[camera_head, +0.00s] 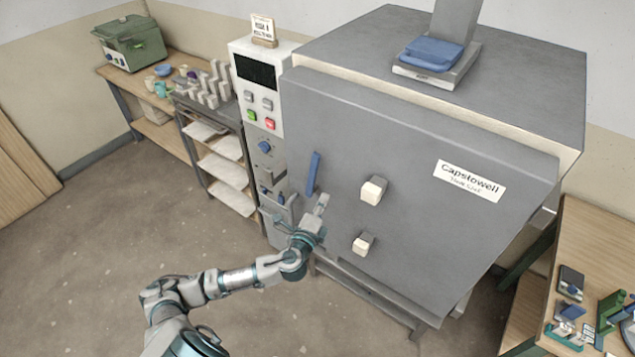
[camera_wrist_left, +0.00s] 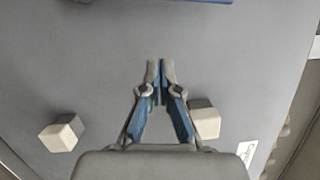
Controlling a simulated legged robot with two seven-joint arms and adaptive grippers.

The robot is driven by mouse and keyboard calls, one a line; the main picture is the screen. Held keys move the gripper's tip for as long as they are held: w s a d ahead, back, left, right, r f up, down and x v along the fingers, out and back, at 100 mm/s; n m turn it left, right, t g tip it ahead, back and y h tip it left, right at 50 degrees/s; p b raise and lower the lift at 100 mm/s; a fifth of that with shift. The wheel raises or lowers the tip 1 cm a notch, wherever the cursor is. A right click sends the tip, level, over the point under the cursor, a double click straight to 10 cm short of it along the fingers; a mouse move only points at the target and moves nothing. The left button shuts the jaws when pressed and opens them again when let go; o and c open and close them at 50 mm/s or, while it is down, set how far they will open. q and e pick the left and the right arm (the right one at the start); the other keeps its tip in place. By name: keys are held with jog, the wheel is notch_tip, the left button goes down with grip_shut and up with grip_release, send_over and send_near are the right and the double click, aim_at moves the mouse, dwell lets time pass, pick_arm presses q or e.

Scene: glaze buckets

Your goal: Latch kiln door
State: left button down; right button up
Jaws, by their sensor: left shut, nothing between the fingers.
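The kiln door (camera_head: 420,150) is a large grey panel on the front of the kiln in the head view. A cream strip shows along its top, and I cannot tell whether it sits fully flush. A blue bar handle (camera_head: 312,174), nearly upright, is near the door's left edge. Its blue edge also shows at the top of the left wrist view (camera_wrist_left: 200,1). My left gripper (camera_head: 322,202) is just below the handle, in front of the door. In the left wrist view its fingertips (camera_wrist_left: 160,65) are together and empty. My right gripper is not in view.
Two pale blocks, an upper (camera_head: 373,190) and a lower (camera_head: 363,243), stick out from the door right of the gripper. A control panel (camera_head: 258,95) stands left of the door. A shelf rack (camera_head: 222,170) is farther left. A workbench (camera_head: 590,235) is at right.

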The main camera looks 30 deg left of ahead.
aim_at(312, 177)
pick_arm(q)
jog(key=w+a+p, duration=0.1)
jog(key=w+a, duration=0.3)
jog(key=a, duration=0.1)
jog(key=shift+w+r, duration=0.25)
jog(key=shift+r, duration=0.1)
jog(key=shift+a, duration=0.1)
